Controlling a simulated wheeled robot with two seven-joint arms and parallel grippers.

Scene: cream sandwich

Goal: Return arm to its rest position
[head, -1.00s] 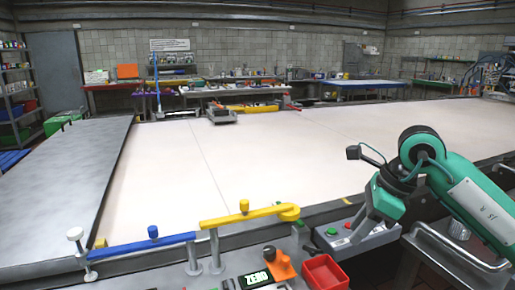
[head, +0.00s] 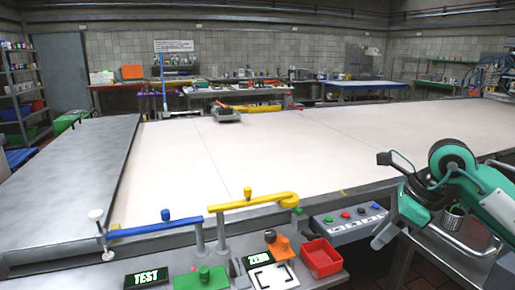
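My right arm (head: 490,190), green with grey and black joints, comes in from the right edge. It bends at a round joint and points down to my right gripper (head: 384,236), a grey end over the table's front edge, just right of the control panel (head: 345,222). The gripper's fingers are too small and angled to tell whether they are open. I see nothing held in it. My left arm and gripper are not in view.
A pale table (head: 300,150) fills the middle, mostly clear. A blue bar (head: 150,229) and a yellow bar (head: 240,204) stand on posts along the front. A red tray (head: 321,258), an orange holder (head: 280,247) and a green block (head: 203,279) sit in front. A metal cup (head: 453,217) is behind my arm.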

